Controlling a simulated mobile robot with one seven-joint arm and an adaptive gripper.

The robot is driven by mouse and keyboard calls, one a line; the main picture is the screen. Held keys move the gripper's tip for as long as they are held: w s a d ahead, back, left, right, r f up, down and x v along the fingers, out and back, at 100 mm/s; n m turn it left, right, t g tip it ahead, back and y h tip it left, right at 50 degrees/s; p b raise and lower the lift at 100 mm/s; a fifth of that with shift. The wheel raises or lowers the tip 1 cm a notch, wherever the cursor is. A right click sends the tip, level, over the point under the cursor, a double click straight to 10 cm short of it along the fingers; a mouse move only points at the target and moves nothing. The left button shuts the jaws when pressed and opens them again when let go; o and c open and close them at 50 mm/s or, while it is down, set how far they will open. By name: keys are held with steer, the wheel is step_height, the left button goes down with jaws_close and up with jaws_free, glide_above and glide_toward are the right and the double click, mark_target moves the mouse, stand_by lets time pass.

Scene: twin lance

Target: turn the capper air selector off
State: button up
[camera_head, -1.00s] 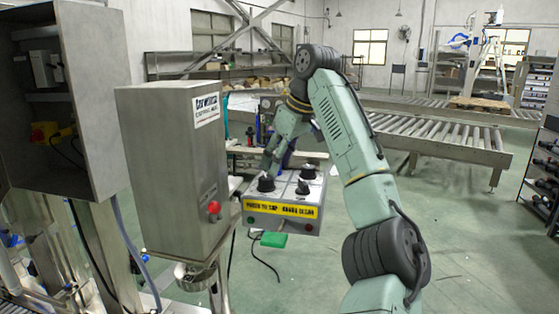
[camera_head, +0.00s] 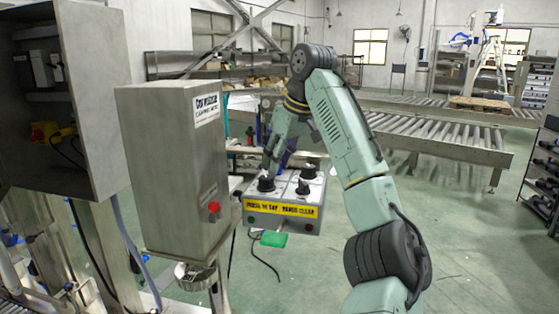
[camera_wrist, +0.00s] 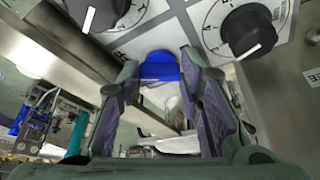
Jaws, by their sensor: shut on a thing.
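The selector box (camera_head: 255,222) is a grey box with a yellow label strip and black knobs, right of the steel cabinet. My gripper (camera_head: 270,163) reaches down to its far left part in the head view. In the wrist view my gripper (camera_wrist: 161,72) has its fingers on either side of a blue knob (camera_wrist: 160,66) with a white line, and is shut on it. Two black knobs with white pointer lines, a left knob (camera_wrist: 97,12) and a right knob (camera_wrist: 248,30), sit on printed dials. I cannot read which selector is the capper air one.
The steel cabinet (camera_head: 165,160) with a red button (camera_head: 213,207) stands close on the left. A green item (camera_head: 273,239) and a cable hang below the box. A roller conveyor (camera_head: 440,132) lies behind on the right.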

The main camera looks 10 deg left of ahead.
steer(key=o, duration=0.9)
steer(key=v, duration=1.2)
steer(key=shift+s, duration=0.1)
